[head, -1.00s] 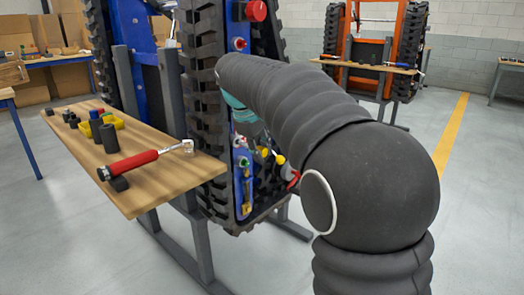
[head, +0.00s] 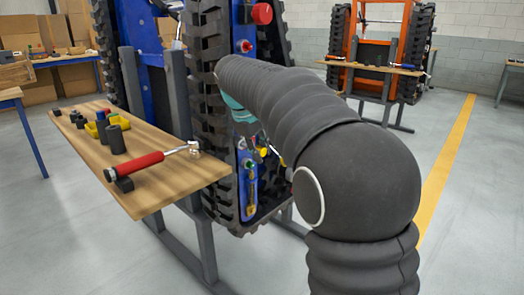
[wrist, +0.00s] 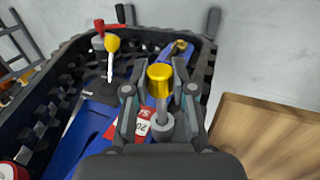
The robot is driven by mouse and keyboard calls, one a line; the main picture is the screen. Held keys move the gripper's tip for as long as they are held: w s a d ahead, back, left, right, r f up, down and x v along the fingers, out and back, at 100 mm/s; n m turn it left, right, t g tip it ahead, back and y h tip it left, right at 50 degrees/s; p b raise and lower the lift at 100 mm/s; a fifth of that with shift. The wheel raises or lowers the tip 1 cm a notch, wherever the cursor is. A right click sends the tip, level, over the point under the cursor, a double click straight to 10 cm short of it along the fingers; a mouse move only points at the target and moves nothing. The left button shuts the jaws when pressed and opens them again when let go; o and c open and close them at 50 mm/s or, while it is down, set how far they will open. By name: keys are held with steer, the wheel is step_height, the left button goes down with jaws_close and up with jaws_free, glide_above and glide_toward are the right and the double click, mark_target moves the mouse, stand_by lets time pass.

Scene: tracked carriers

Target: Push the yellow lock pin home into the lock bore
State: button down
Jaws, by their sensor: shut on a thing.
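The yellow lock pin (wrist: 160,76) stands between the fingers of my gripper (wrist: 163,82) in the wrist view, with its broad yellow head toward the camera. My gripper is shut on it. I cannot tell whether the shank is inside the collar, or whether this collar is the lock bore.
A yellow-knobbed lever (wrist: 112,44) stands to the left of my gripper. Black track (head: 203,95) borders the blue panel (head: 249,190). A wooden shelf (head: 190,182) carries a red-handled tool (head: 140,164) and several small parts. Open floor lies at right.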

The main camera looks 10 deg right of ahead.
steer(key=shift+w+a, duration=0.6)
steer(key=shift+w, duration=0.15)
steer(key=shift+w+a, duration=0.55)
steer(key=shift+w, duration=0.2)
steer(key=c, duration=0.9)
jaws_free()
steer(key=shift+r, duration=0.1)
steer(key=v, duration=1.2)
steer(key=shift+d, duration=0.1)
